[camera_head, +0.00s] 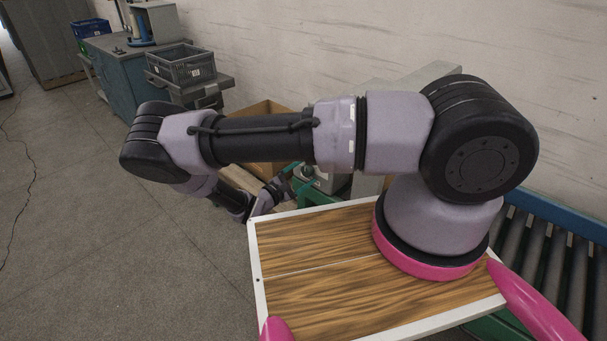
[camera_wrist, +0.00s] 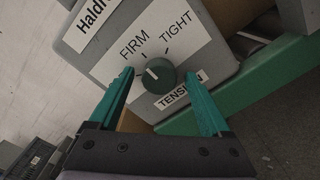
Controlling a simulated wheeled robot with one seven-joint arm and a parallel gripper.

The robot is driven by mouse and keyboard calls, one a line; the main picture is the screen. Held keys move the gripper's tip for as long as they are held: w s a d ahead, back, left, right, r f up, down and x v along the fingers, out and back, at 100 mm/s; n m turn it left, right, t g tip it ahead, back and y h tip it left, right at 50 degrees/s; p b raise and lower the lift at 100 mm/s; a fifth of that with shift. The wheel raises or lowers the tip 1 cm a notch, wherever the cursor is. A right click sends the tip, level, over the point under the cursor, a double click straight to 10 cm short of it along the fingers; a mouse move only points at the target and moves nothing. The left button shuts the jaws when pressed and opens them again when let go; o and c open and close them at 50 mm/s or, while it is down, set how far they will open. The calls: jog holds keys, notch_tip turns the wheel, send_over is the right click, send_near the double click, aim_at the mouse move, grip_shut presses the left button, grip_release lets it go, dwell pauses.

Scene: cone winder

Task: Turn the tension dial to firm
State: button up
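The tension dial (camera_wrist: 159,74) is a round dark green knob on a white-labelled grey housing (camera_wrist: 205,63) in the wrist view. Its white pointer line aims to the upper left. FIRM is printed above left of the knob and TIGHT above right, each with a tick; a TENSION label is below. Lettering at the upper left is cut off. My gripper (camera_wrist: 159,73) is open, its teal fingers on either side of the knob, with a visible gap on each side. In the head view my gripper (camera_head: 290,184) is small beside the housing (camera_head: 325,183), partly hidden by my arm.
A cardboard box (camera_head: 262,108) stands behind my arm. A roller conveyor (camera_head: 560,255) runs along the right. A grey crate (camera_head: 183,66) sits on a bench at the back left, near a blue-grey cabinet (camera_head: 130,75). The floor at the left is mostly clear.

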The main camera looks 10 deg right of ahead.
jog(key=shift+a, duration=0.1)
jog(key=v, duration=1)
jog(key=shift+s+a, duration=0.25)
